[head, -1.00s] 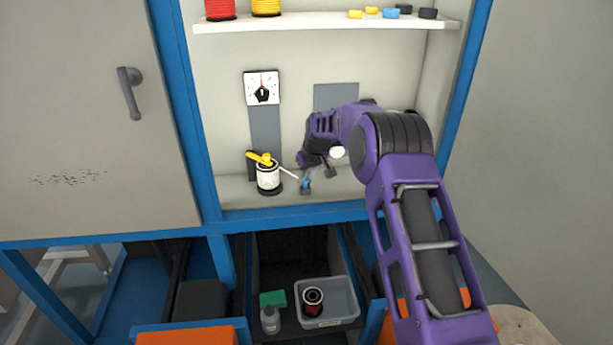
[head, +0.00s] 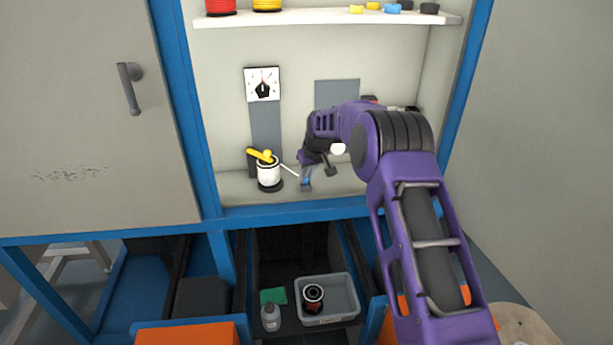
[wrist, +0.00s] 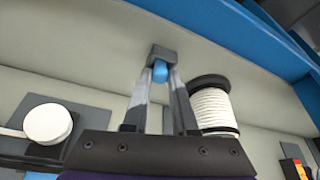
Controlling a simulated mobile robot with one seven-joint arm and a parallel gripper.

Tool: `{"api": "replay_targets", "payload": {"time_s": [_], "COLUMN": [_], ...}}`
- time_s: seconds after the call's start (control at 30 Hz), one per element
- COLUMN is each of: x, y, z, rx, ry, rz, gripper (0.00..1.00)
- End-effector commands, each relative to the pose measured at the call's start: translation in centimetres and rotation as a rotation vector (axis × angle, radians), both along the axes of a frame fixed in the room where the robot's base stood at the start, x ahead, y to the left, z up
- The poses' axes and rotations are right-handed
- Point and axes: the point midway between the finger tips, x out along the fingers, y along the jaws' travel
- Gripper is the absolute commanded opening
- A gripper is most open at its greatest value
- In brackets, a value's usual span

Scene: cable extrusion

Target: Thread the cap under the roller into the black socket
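My gripper (head: 306,180) is low in the alcove, just right of the white cable spool (head: 269,173). In the wrist view my gripper's fingers (wrist: 161,78) converge on a small blue piece with a dark grey block at its end, which I take for the cap (wrist: 161,71). A short white cable (head: 290,170) runs from the spool towards the fingertips. A white round roller (wrist: 48,124) on a dark mount shows at left in the wrist view, apart from the fingers. I cannot make out the black socket for certain.
A dial (head: 262,84) and grey panels are on the back wall. The shelf (head: 330,22) above holds spools and small coloured caps. The blue front beam (head: 300,214) edges the alcove. Below stands a grey bin (head: 340,299) beside a bottle (head: 270,317).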

Motion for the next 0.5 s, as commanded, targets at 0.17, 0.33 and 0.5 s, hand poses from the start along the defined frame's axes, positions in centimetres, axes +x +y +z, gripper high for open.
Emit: {"api": "replay_targets", "payload": {"time_s": [0.17,0.33,0.5], "x": [0.00,0.00,-0.04], "y": [0.00,0.00,-0.04], "z": [0.01,0.01,0.26], "rx": [0.000,0.000,0.001], "ry": [0.000,0.000,-0.001], "rz": [0.000,0.000,0.000], "gripper": [0.59,0.59,0.59]}}
